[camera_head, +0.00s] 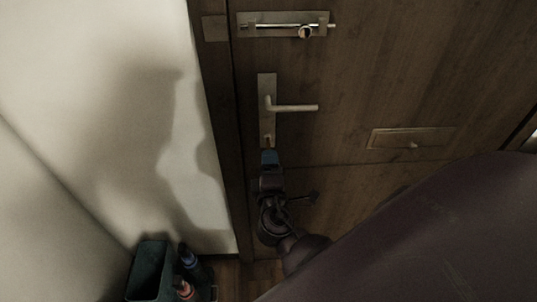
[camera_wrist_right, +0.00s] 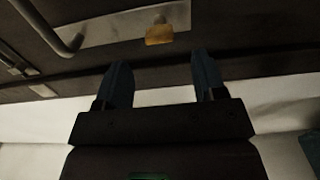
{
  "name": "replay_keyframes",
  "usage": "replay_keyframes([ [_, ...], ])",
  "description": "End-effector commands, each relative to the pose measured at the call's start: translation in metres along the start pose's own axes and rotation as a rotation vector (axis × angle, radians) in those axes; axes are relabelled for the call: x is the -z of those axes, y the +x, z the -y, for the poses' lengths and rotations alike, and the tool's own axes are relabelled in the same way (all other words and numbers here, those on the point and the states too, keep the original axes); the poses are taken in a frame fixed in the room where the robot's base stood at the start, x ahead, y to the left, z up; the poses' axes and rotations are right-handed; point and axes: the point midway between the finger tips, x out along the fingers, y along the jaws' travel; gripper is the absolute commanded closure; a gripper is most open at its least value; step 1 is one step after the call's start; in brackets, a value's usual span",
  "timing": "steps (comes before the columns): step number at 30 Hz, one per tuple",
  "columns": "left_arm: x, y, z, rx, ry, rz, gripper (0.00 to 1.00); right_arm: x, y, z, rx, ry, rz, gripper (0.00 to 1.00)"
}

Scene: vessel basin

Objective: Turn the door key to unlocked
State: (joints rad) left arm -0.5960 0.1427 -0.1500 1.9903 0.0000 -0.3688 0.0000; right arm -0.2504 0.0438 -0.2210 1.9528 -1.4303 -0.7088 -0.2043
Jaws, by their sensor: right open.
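The door key (camera_wrist_right: 159,35) is a small brass-coloured piece on the metal lock plate in the right wrist view. In the head view the key (camera_head: 268,147) sits low on the upright plate (camera_head: 267,120), below the door handle (camera_head: 294,107). My right gripper (camera_wrist_right: 163,80) is open, with its two blue-grey fingers apart and nothing between them. The key lies beyond the fingertips, apart from both. In the head view my right gripper (camera_head: 269,157) is just below the key and partly hides that area. My left gripper is not in view.
A sliding bolt (camera_head: 285,25) is mounted above the handle. A small framed flap (camera_head: 411,138) is on the door to the right. A pale wall (camera_head: 95,110) stands left of the door frame. A dark bin (camera_head: 151,268) and bottles (camera_head: 188,258) stand at the lower left.

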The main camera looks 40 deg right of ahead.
Motion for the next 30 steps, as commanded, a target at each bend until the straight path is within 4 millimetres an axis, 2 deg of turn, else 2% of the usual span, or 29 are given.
replay_keyframes([
  [3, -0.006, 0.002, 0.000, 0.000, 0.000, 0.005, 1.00, 0.000, -0.018, 0.002, 0.002, -0.001, 0.000, 0.36],
  [9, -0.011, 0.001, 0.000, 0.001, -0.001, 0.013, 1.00, 0.000, -0.032, 0.000, 0.000, -0.001, 0.001, 0.36],
  [30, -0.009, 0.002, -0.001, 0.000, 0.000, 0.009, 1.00, 0.004, -0.033, 0.002, 0.011, 0.042, -0.022, 0.36],
])
